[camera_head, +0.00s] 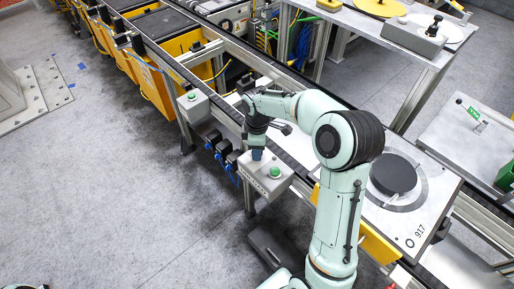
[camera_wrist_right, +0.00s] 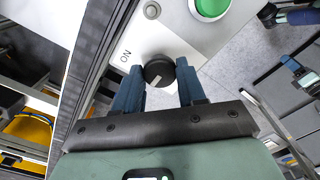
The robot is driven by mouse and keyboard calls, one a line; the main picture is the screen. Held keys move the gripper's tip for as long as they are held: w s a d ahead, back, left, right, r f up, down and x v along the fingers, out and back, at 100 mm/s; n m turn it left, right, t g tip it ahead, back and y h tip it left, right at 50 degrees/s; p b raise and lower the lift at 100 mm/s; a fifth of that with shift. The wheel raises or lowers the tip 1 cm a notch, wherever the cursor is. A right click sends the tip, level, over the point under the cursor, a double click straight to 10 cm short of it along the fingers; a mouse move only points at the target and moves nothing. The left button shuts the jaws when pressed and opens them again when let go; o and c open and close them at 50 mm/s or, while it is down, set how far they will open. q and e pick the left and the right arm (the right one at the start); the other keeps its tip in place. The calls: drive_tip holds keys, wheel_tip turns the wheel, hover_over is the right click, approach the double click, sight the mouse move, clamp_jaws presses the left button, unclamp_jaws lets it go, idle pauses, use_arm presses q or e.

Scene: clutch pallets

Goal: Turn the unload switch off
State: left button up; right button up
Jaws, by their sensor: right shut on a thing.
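The unload switch is a black round knob (camera_wrist_right: 158,72) on a light grey control box (camera_wrist_right: 180,32), with a white mark on its side and the lettering ON beside it. A green button (camera_wrist_right: 210,8) sits on the same box. In the head view the box (camera_head: 272,186) stands beside the conveyor. My right gripper (camera_head: 257,154) reaches down onto it and hides the knob there. In the right wrist view my right gripper (camera_wrist_right: 160,82) has its two blue fingers on either side of the knob, shut on it. My left gripper is not in view.
A second grey box with a green button (camera_head: 192,97) stands farther back along the conveyor (camera_head: 225,105). Blue-cabled connectors (camera_head: 220,148) hang between the boxes. A pallet marked 917 (camera_head: 425,205) with a dark disc lies right of my arm.

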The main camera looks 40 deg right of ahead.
idle(0.3)
drive_tip(key=o, duration=1.1)
drive_tip(key=shift+c, duration=0.2)
drive_tip(key=shift+r, duration=0.15)
wheel_tip(320, 180, up, 13)
drive_tip(key=shift+p, duration=0.35)
